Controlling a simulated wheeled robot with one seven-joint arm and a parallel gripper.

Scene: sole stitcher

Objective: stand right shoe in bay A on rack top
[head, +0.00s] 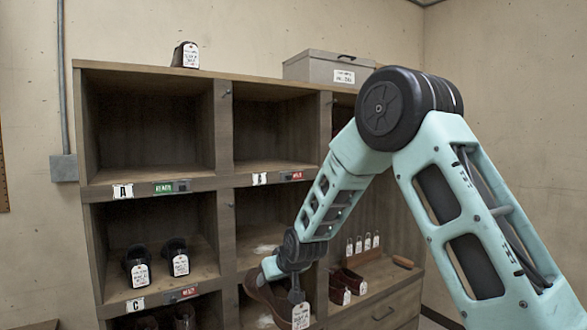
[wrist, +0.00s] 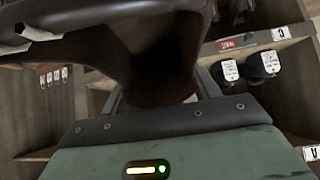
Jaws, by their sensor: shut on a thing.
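My gripper (head: 290,278) is shut on a brown shoe (head: 266,297) with a white tag, low in front of the rack's middle column. In the wrist view the shoe (wrist: 160,60) fills the space between my fingers (wrist: 160,95); the tag's writing is too small to tell left from right. Another dark shoe (head: 178,55) with a white tag stands on the rack top (head: 240,78), above the upper left bay. Label A (head: 123,191) and a green sign are on the shelf edge beneath that bay (head: 150,125), which is empty.
A pair of dark tagged shoes (head: 137,268) stands in the bay below label A. A grey box (head: 325,68) sits on the rack top at right. Brown shoes (head: 345,285) with tags stand on the lower right ledge. The upper middle bay (head: 270,130) is empty.

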